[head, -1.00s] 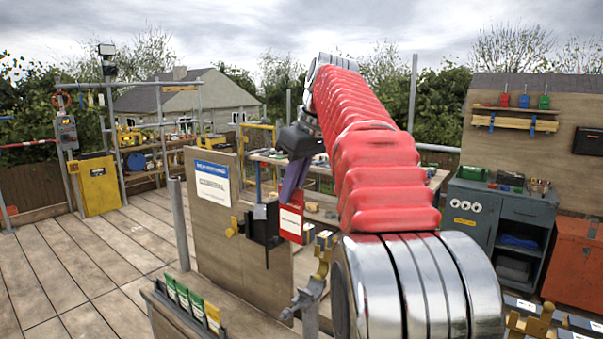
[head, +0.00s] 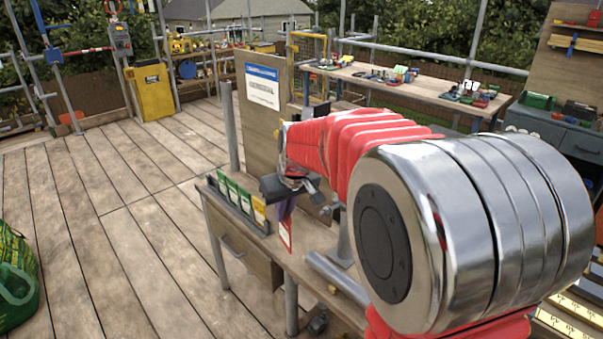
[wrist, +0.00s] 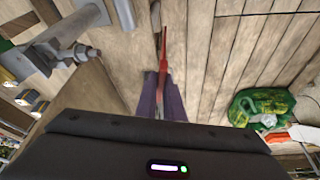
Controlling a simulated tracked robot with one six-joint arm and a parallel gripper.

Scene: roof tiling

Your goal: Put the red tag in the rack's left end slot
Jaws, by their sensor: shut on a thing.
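My gripper (head: 284,212) is shut on the red tag (head: 286,236), which hangs below the purple fingers with part of a white face showing. In the wrist view the tag (wrist: 163,50) is seen nearly edge-on between the fingers (wrist: 161,95). The rack (head: 236,212) is a dark strip along the bench's left edge, to the left of my gripper. It holds several green tags (head: 233,194) and a yellow tag (head: 259,212) near its right end. The tag is apart from the rack.
The bench (head: 262,262) has an upright board (head: 262,125) with a blue-and-white sign behind the rack. A grey post (head: 229,125) stands by the rack's left end. A grey pipe (head: 335,275) lies across the bench. The deck at left is open, with a green bag (head: 15,280).

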